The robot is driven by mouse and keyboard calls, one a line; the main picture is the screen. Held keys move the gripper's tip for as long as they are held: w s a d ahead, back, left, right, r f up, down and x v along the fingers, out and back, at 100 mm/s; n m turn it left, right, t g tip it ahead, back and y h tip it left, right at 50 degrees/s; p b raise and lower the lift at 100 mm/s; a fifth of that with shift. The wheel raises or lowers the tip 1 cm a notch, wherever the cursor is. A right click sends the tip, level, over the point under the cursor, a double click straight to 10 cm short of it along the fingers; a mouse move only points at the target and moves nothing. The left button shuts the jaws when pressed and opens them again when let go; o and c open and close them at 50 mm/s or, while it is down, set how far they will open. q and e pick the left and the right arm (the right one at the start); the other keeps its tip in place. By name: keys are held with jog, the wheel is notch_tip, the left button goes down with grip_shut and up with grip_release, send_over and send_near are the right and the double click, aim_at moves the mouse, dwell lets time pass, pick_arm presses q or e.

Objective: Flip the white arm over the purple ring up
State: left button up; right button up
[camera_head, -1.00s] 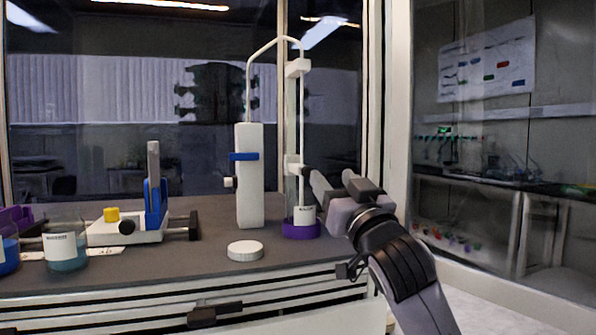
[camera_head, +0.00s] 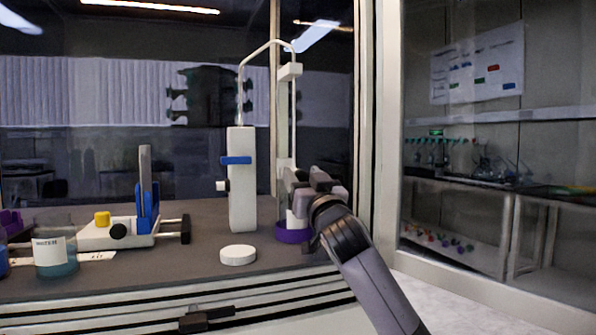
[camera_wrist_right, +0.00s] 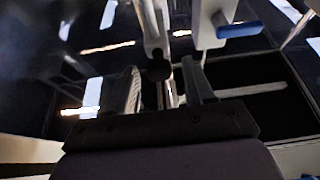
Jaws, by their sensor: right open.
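The purple ring (camera_head: 289,232) sits on the dark bench around the foot of a tall, thin white and clear column (camera_head: 284,120). A white block (camera_head: 289,72) sits near the column's top, and a smaller white piece (camera_head: 285,163) shows lower, above the ring. My right gripper (camera_head: 296,180) is at this lower piece, partly hiding it and the labelled white vessel in the ring. In the right wrist view the gripper (camera_wrist_right: 163,82) is open, with a pale upright part and a dark round knob (camera_wrist_right: 158,68) between its fingers. Contact cannot be told. My left gripper is out of view.
A white upright block (camera_head: 241,180) with a blue clamp stands left of the column. A white round lid (camera_head: 238,255) lies in front. A white-and-blue device (camera_head: 125,232) and a beaker (camera_head: 55,255) stand left. A window frame post (camera_head: 368,150) is close at right.

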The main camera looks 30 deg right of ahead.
jog(key=shift+x, duration=1.8)
jog(key=shift+f, duration=0.1)
jog(key=shift+c, duration=0.3)
grip_shut()
